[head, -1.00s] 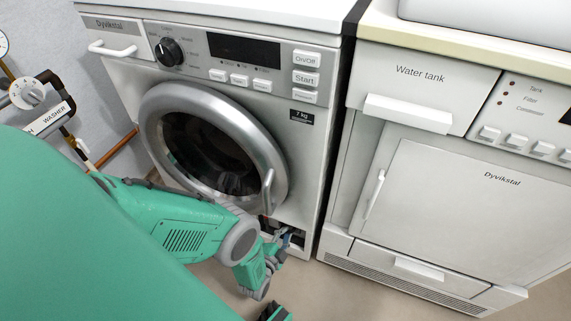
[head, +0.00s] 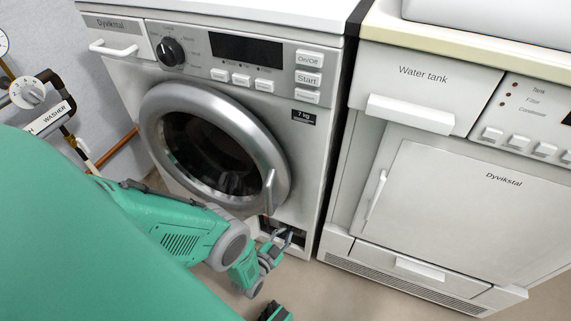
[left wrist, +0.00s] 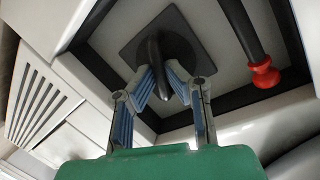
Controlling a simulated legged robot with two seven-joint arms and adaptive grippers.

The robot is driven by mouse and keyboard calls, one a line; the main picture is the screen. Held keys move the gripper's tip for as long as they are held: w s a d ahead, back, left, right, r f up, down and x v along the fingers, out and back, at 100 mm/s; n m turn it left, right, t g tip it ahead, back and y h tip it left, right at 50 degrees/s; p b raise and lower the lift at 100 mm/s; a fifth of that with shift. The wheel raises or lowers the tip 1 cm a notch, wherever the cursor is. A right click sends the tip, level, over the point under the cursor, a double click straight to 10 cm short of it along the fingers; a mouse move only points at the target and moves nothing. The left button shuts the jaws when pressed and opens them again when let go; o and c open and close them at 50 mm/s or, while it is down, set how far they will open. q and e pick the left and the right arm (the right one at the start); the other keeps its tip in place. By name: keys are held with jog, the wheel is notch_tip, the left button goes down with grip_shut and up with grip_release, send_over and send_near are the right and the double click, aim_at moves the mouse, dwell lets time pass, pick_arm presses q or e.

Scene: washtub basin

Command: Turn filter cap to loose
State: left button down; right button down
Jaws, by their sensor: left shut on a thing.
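The filter cap (left wrist: 178,18) shows in the left wrist view as a dark grip bar on a dark, square-looking plate inside the opening low on the washer's front. My left gripper (left wrist: 162,80) has its blue-padded fingers on both sides of the bar and is shut on it. In the head view my left gripper (head: 281,238) reaches into the opening at the washer's lower right. There the cap itself is too small and covered to make out.
A dark hose with a red plug (left wrist: 264,77) sits beside the cap in the opening. The washer's round door (head: 213,143) is shut above my arm. The dryer (head: 440,215) stands to the right. Open floor lies in front.

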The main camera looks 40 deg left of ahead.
pick_arm(q)
jog(key=shift+s+a+f+n+t+h, duration=0.1)
jog(key=shift+n+t+h, duration=0.1)
jog(key=shift+n, duration=0.5)
jog(key=shift+s+a+f+n+t+h, duration=0.1)
jog(key=shift+s+n+h, duration=0.1)
jog(key=shift+n, duration=0.5)
jog(key=shift+s+f+n+t+h, duration=0.1)
jog(key=shift+n+h, duration=0.1)
jog(key=shift+n, duration=0.5)
jog(key=shift+w, duration=0.1)
jog(key=c, duration=1.6)
grip_release()
jog(key=shift+w+r, duration=0.1)
jog(key=s+r, duration=0.1)
jog(key=s, duration=1.1)
